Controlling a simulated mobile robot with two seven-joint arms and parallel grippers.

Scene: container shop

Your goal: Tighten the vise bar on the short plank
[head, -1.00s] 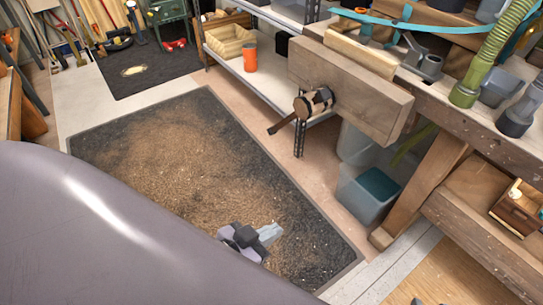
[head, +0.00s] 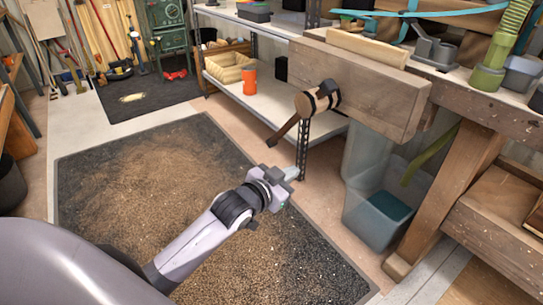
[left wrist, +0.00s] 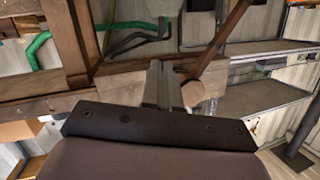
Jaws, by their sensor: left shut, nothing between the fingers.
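The vise has a thick wooden jaw (head: 375,95) on the front of the workbench. A round wooden screw hub (head: 318,98) with dark bands sticks out of it. The vise bar (head: 283,131) slants down and left from the hub. The short plank (head: 368,46) is pale wood, between the jaw and the bench. My left gripper (head: 291,173) is shut and empty, below the bar's lower end in the head view and apart from it. In the left wrist view its fingers (left wrist: 162,86) are together, with the bar (left wrist: 222,42) and hub (left wrist: 197,93) beyond. My right gripper is out of view.
A metal shelf (head: 262,100) with an orange cup (head: 249,79) stands left of the vise. A clear bin (head: 380,215) stands under the bench beside a wooden leg (head: 445,190). A dark dusty mat (head: 130,190) covers the open floor.

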